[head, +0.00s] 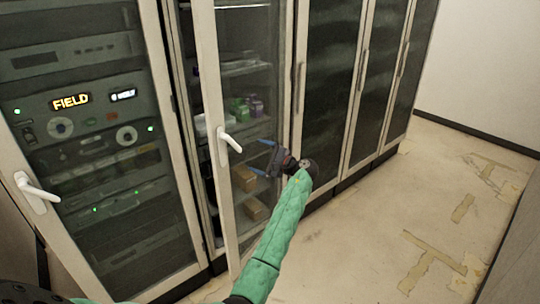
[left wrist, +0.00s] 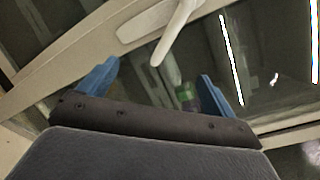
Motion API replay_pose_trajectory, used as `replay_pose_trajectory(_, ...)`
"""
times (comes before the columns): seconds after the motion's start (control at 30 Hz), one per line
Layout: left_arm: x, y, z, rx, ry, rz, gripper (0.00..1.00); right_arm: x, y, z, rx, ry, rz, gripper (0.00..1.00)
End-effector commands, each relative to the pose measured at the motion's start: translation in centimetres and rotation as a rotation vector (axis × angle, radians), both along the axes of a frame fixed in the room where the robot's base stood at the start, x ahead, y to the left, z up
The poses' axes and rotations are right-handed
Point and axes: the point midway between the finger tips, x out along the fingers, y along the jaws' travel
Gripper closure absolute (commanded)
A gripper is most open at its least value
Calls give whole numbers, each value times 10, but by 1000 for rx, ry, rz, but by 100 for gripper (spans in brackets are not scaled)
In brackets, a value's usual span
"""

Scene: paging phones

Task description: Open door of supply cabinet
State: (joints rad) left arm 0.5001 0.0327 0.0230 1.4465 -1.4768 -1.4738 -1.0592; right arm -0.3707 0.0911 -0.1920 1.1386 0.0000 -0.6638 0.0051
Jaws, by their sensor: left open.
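The supply cabinet's glass door (head: 212,90) has a pale frame and stands ajar, its left edge swung out from the cabinet. A white lever handle (head: 229,140) is on that edge. Boxes and bottles (head: 247,108) show on the shelves behind. My left gripper (head: 263,158), with blue fingertips, is open and empty just right of the handle, in front of the glass. In the left wrist view, the handle (left wrist: 174,38) lies beyond the two open fingertips (left wrist: 158,86), apart from them. My right gripper is not in view.
A rack cabinet (head: 90,130) with a FIELD display and its own white handle (head: 38,194) stands to the left. Closed dark-glass cabinets (head: 330,80) line the right. The floor (head: 400,220) at right is clear, with worn tape marks.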

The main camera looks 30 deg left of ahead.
Motion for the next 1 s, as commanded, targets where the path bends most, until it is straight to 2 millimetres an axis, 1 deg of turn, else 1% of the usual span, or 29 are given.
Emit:
replay_pose_trajectory(0.03, -1, 1, 5, 23, 43, 2, 9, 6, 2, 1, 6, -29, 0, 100)
replay_pose_trajectory(0.1, -1, 0, 8, 46, 112, 2, 9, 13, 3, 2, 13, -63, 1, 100)
replay_pose_trajectory(0.2, 0, 0, 8, 54, 190, -4, 9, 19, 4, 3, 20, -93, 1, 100)
replay_pose_trajectory(0.3, 0, 0, 8, 58, 243, -5, 9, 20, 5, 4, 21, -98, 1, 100)
replay_pose_trajectory(0.47, 0, 2, 8, 59, 266, -5, 9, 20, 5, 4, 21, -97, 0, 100)
replay_pose_trajectory(0.67, 1, 11, 7, 57, 263, -5, 9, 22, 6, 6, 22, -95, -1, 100)
replay_pose_trajectory(1.0, 3, 41, 7, 58, 261, -5, 9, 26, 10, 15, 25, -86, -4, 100)
